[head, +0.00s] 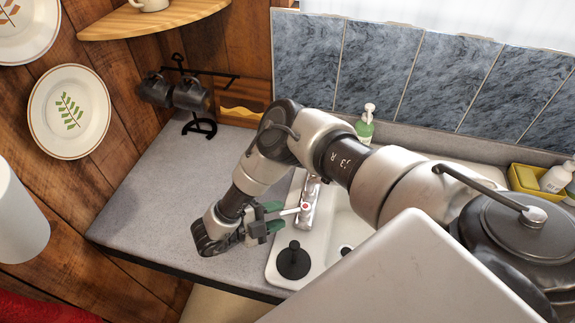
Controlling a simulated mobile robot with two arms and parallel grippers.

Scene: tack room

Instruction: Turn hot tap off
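The tap (309,198) is chrome and stands at the left end of the white sink (343,221). A thin lever with a red mark (304,207) points left from it; I take this as the hot tap handle. My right gripper (275,217) is left of the tap, with its green-padded fingers apart. The free end of the lever lies at or between the fingertips; I cannot tell whether they touch it. My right arm hides part of the sink and the tap's back. My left gripper is not in view.
A black plunger-like stopper (293,261) sits at the sink's front left. A soap bottle (365,124) stands behind my arm. A black mug rack (186,95) is at the back left. A yellow caddy (528,180) is at right. The counter (150,205) at left is clear.

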